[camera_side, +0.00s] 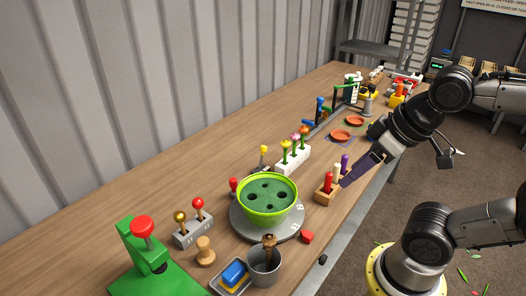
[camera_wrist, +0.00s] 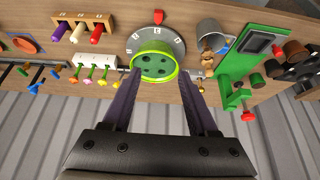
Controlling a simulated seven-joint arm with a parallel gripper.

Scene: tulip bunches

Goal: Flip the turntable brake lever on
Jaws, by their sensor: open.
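The grey turntable (camera_side: 247,226) carries a green bowl (camera_side: 267,214) with several dark holes; the turntable also shows in the wrist view (camera_wrist: 134,42). A red-knobbed post (camera_side: 233,185) stands close behind its left rim. A grey block (camera_side: 193,233) with a gold-knobbed lever (camera_side: 180,217) and a red-knobbed lever (camera_side: 198,203) stands to the left. I cannot tell which is the brake lever or its setting. My gripper (camera_side: 344,183), with purple fingers, is right of the turntable in the side view, above the table's front side. It is open and empty (camera_wrist: 157,84).
A white rack of tulips (camera_side: 293,160) is behind the turntable. A red wedge (camera_side: 306,237), a grey cup (camera_side: 264,268) and a green stand (camera_side: 150,270) are nearer the camera. Bare wood lies along the wall.

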